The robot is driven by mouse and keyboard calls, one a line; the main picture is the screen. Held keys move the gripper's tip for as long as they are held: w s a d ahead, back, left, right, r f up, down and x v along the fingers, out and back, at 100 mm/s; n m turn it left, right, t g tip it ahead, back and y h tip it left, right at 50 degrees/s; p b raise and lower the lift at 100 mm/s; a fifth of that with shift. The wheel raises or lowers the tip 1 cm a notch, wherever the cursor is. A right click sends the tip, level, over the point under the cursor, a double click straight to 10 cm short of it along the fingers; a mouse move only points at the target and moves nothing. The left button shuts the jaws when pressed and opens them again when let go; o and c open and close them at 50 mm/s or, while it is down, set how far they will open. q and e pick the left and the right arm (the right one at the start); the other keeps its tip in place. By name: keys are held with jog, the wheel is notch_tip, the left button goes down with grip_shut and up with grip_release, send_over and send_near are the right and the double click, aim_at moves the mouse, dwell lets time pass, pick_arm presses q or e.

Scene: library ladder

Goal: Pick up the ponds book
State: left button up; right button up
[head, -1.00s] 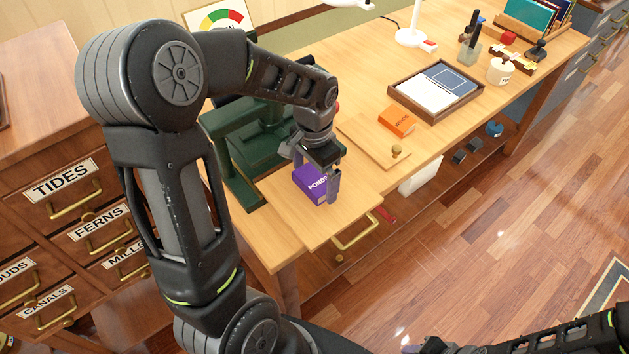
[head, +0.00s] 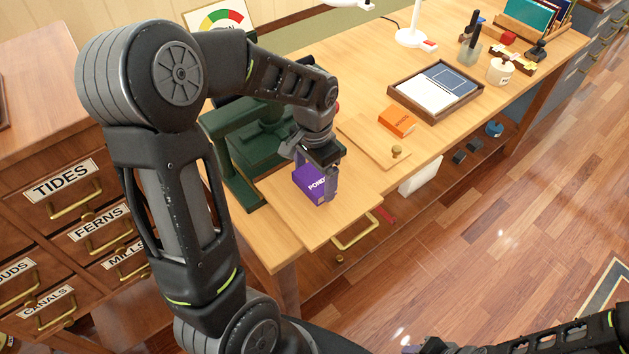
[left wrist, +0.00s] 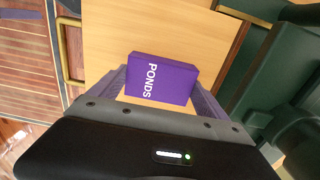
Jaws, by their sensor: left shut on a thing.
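The purple ponds book (head: 308,183) is at the front left part of the wooden desk, beside the green machine. Its white PONDS lettering shows in the left wrist view, where the book (left wrist: 161,78) sits between the two fingers. My left gripper (head: 314,180) reaches down over it and is shut on it, one finger at each side. I cannot tell whether the book rests on the desk or is just above it. My right gripper is not clearly in view; only part of the right arm shows at the lower right.
A green machine (head: 240,165) stands close to the left of the book. A tray (head: 474,92) with papers is farther right. A brass drawer handle (head: 355,234) sticks out below the desk's front edge.

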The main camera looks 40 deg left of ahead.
aim_at(315, 178)
pick_arm(q)
notch_tip(315, 178, up, 10)
jog(key=shift+b, duration=0.3)
dwell(0.3)
dwell(0.8)
jog(key=w+d+f+n, duration=0.3)
jog(key=w+d+f, duration=0.3)
jog(key=w+d, duration=0.4)
jog(key=shift+w+d+f, duration=0.15)
jog(key=shift+d+f, duration=0.15)
jog(key=shift+d, duration=0.9)
